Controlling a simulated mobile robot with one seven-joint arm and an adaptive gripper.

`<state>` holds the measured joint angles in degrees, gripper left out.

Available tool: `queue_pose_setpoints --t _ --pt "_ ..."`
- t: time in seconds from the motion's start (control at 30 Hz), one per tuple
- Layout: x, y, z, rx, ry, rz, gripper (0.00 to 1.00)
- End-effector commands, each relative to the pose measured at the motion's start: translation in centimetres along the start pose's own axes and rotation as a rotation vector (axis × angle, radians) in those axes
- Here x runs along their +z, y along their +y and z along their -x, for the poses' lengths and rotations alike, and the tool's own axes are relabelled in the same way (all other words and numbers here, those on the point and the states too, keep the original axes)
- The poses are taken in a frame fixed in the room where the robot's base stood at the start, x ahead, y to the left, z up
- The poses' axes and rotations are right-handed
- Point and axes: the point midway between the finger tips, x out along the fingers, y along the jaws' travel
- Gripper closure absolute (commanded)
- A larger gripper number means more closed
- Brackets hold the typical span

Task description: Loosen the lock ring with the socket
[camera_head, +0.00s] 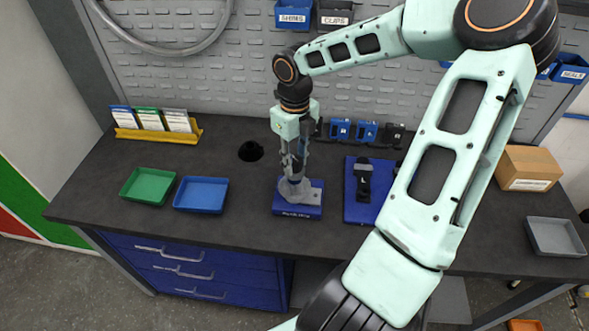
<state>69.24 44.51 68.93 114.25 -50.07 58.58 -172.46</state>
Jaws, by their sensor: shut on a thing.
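My gripper (293,163) points straight down over a blue fixture block (297,211) at the middle of the bench. It is shut on a small part that looks like the socket, though its fingers and the shadows hide most of it. Directly below the fingers a grey metal piece (299,190) stands on the blue block. The lock ring cannot be made out; it would be hidden at the gripper's tip. I cannot tell whether the held part touches the grey piece.
A blue board (353,211) with black tools lies to the right, partly behind my arm. Blue holders (367,132) stand behind it. A green tray (148,186), a blue tray (201,194) and a round dark hole (251,151) are left. A cardboard box (528,168) and grey tray (555,237) are right.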

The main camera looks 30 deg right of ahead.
Motion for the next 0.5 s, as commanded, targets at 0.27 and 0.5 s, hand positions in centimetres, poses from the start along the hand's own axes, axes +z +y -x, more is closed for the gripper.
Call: queue_pose_setpoints --t 0.27,0.5 --pt "0.08 -0.06 0.09 -0.004 -0.002 -0.112 1.00" --pt "0.10 0.02 0.09 -0.004 -0.002 -0.444 1.00"
